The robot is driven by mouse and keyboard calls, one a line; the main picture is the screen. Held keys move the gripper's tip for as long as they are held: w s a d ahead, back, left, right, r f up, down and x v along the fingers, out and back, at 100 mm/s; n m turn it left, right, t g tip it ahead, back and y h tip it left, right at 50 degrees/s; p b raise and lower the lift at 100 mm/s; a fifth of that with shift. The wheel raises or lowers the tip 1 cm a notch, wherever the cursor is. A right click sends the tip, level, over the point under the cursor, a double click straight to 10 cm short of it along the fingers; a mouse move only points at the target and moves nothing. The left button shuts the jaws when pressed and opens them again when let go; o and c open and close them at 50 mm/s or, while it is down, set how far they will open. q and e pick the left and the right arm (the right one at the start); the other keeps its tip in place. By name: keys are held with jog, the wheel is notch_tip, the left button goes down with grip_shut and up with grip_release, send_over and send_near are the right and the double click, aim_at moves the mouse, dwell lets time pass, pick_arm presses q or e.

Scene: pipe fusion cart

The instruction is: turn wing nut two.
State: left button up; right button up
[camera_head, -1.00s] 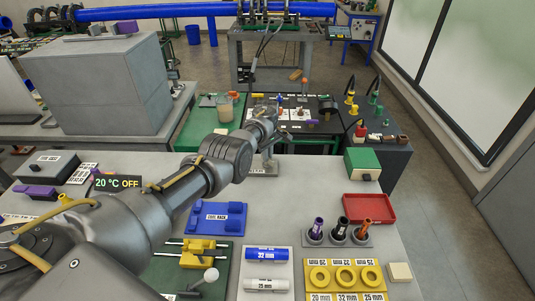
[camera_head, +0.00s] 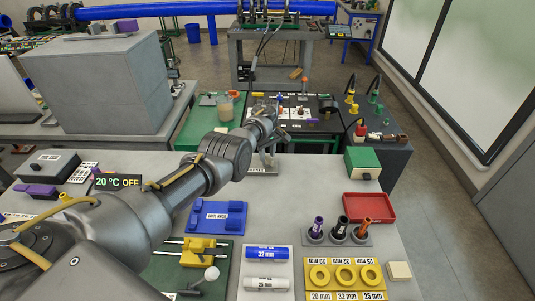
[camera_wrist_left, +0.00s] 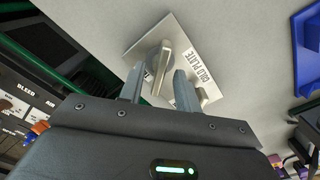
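The cold plate (camera_wrist_left: 140,45) is a pale square plate with a printed label, lying on the grey table. In the left wrist view, a metal wing nut (camera_wrist_left: 164,58) with a round base stands on it. A second metal wing (camera_wrist_left: 200,97) stands further right, partly hidden behind a finger; no numbers show on either. My left gripper (camera_wrist_left: 160,74) is open, its fingers apart, with the first wing appearing between them; contact is not visible. In the head view, my left gripper (camera_head: 268,152) is above the cold plate (camera_head: 262,171). My right gripper is out of view.
On the grey table are a blue rack (camera_head: 218,217), a red tray (camera_head: 368,207), a green-topped box (camera_head: 362,162) and several upright tools. Behind the plate stands a darker bench (camera_head: 342,148) with equipment. Bare tabletop lies right of the cold plate.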

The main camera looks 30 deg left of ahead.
aim_at(267, 156)
pick_arm(q)
jog(key=shift+r, duration=0.1)
jog(key=shift+r, duration=0.3)
notch_tip(267, 156, up, 10)
jog(key=shift+p, duration=0.4)
